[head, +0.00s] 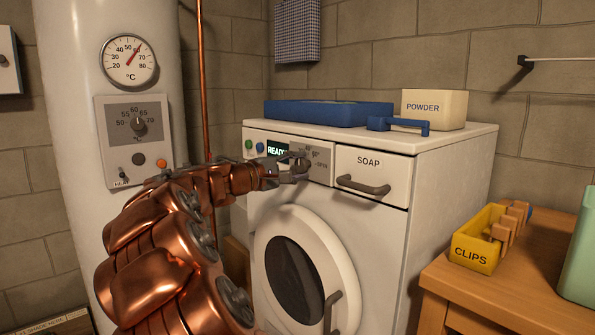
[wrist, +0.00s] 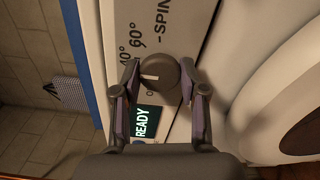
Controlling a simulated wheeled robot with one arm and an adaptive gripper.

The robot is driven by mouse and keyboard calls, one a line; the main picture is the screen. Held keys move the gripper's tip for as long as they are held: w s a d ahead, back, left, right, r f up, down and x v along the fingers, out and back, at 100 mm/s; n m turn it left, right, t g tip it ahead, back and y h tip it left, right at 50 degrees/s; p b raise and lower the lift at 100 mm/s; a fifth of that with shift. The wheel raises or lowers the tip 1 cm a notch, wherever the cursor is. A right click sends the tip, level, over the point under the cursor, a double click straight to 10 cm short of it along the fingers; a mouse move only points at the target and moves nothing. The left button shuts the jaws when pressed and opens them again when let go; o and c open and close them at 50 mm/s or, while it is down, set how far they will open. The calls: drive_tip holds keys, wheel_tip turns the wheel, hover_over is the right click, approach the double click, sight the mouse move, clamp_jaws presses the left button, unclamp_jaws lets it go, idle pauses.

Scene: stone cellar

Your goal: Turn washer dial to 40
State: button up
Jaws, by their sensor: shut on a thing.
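The washer (head: 380,240) is white, with a control panel across its upper front. Its round grey dial (wrist: 163,76) shows in the wrist view, with a white pointer mark aimed left, towards one finger. My gripper (wrist: 159,80) is shut on the dial, one finger at each side. Above and left of the dial are "60°" and a partly hidden number ending in "0°", with "-SPIN" above. Other markings are hidden by the fingers. In the head view my gripper (head: 293,172) is at the panel and mostly covers the dial. The lit display (head: 277,149) reads "READY".
The soap drawer (head: 370,162) is shut, just right of the dial. The round door (head: 345,265) below is closed. On top are a blue tray (head: 330,112), a blue scoop (head: 400,125) and a powder box (head: 436,107). A boiler (head: 75,65) stands left, a clips table (head: 520,262) right.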

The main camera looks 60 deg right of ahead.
drive_tip(key=shift+s, duration=0.1)
drive_tip(key=o, duration=1.1)
drive_tip(key=shift+o, duration=0.2)
drive_tip(key=v, duration=1.2)
